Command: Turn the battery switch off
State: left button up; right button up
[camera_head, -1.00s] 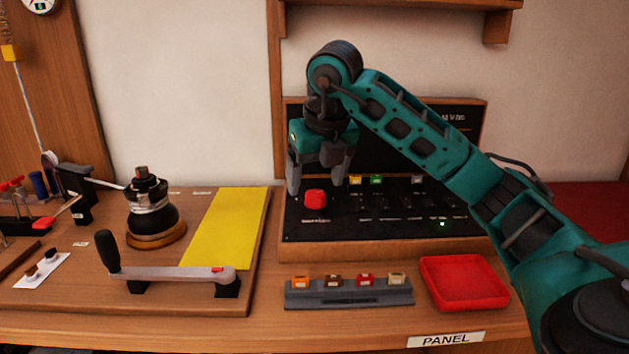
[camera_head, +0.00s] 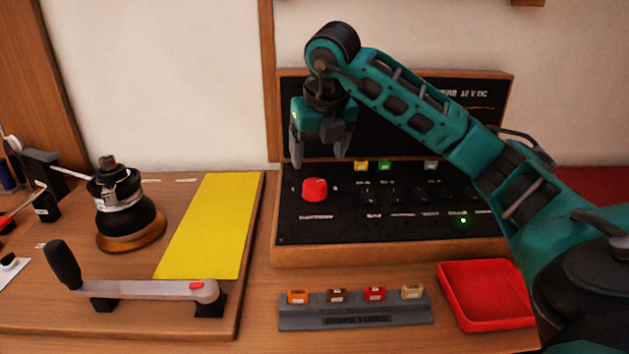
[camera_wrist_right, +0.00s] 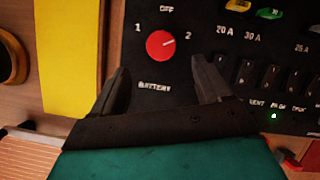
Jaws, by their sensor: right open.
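The battery switch is a round red knob (camera_head: 314,190) on the left part of the black panel (camera_head: 340,228). In the right wrist view the red knob (camera_wrist_right: 160,44) has "1" on its left, "OFF" above, "2" on its right and "BATTERY" below. A faint pale mark on the knob seems to point right, towards "2". My right gripper (camera_head: 319,158) is open and empty, apart from the knob and above it in the head view. In the wrist view the knob lies between and beyond its fingertips (camera_wrist_right: 160,68). My left gripper is out of view.
Yellow, green and grey fuses (camera_head: 384,166) sit right of the knob, above small switches. A green light (camera_head: 463,220) glows. In front are a fuse rack (camera_head: 355,314) and a red tray (camera_head: 450,300). A winch (camera_head: 130,218), its handle (camera_head: 150,289) and a yellow mat (camera_head: 210,235) are left.

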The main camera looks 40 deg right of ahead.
aim_at(314, 183)
jog(key=x, duration=0.7)
jog(key=shift+w+f+b, duration=0.1)
jog(key=shift+f+b, duration=0.25)
jog(key=shift+w+d+f, duration=0.2)
jog(key=shift+f, duration=0.25)
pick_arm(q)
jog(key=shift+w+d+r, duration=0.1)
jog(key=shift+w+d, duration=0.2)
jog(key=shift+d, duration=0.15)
pick_arm(e)
jog(key=c, duration=1)
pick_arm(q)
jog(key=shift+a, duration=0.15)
pick_arm(e)
jog(key=shift+c, duration=0.2)
